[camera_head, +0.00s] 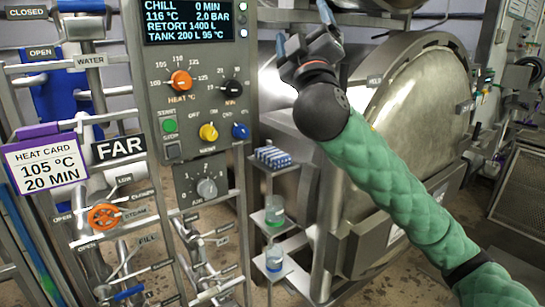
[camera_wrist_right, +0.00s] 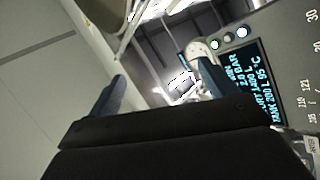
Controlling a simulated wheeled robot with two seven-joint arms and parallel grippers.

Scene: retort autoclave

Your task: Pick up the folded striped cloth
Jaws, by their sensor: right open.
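The folded striped cloth (camera_head: 272,157) is blue and white and lies on a small upper shelf to the right of the control panel in the head view. My right gripper (camera_head: 303,30) is raised well above the cloth and apart from it, in front of the retort. Its blue fingertips are spread and nothing is between them. In the right wrist view, the two fingers of this gripper (camera_wrist_right: 160,88) also stand apart and empty, and the cloth is not visible there. My left gripper is not in view.
The control panel (camera_head: 205,105) stands left of the cloth's shelf. The round retort door (camera_head: 420,95) is to the right. Below the cloth, two small shelves hold a green-bottomed beaker (camera_head: 275,211) and a blue-bottomed beaker (camera_head: 274,260). Valve pipes fill the left side.

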